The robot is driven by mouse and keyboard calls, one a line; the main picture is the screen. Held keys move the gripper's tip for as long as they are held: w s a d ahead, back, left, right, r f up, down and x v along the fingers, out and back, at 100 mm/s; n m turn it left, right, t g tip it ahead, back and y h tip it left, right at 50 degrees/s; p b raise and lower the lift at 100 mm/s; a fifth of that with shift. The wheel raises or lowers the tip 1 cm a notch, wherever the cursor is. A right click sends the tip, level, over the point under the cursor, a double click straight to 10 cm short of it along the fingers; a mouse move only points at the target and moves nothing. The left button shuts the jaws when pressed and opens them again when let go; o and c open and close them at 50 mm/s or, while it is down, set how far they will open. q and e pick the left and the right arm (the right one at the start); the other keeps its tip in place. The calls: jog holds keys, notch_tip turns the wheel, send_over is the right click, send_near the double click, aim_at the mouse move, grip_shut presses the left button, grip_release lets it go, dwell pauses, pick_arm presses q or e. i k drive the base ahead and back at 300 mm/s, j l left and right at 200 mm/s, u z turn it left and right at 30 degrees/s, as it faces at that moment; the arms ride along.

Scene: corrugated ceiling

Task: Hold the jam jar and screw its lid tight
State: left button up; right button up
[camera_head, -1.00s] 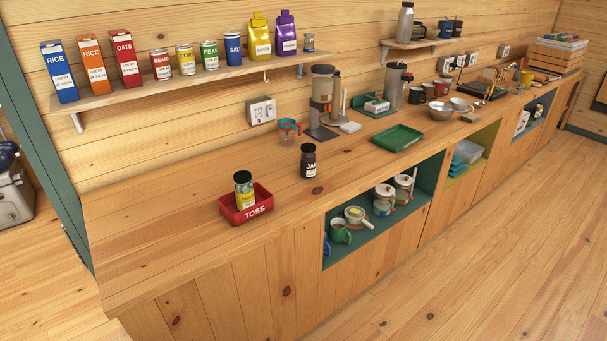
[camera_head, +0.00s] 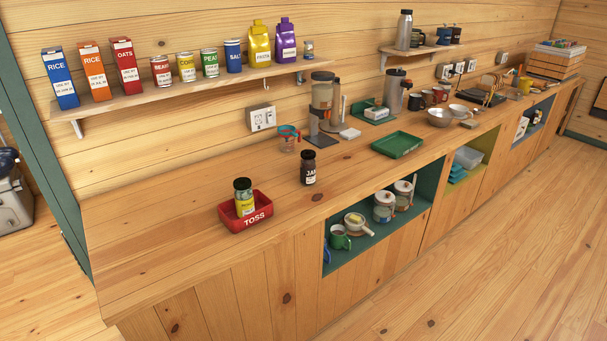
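The jam jar (camera_head: 308,170) is dark with a black lid (camera_head: 308,155) and a white label reading JA. It stands upright on the wooden counter, right of the red TOSS tray. The lid sits on top of the jar; how tight it is cannot be seen. Neither of my grippers is in the head view, and nothing touches the jar.
A red TOSS tray (camera_head: 233,223) holds a jar with a yellow label (camera_head: 244,198). A measuring cup (camera_head: 288,139), a coffee maker (camera_head: 322,108) and a green tray (camera_head: 397,145) are on the counter (camera_head: 150,235). The counter's left part is clear. A shelf (camera_head: 200,82) hangs above.

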aim_at(307, 168)
jog(key=i+l+u, duration=0.1)
jog(key=u, duration=0.3)
jog(key=l+u, duration=0.15)
jog(key=u, duration=0.3)
jog(key=i+l+u, duration=0.15)
jog(key=l+u, duration=0.25)
jog(key=l, duration=0.45)
jog(key=l+u, duration=0.35)
jog(key=l, duration=0.45)
jog(key=l+u, duration=0.1)
jog(key=l, duration=2.1)
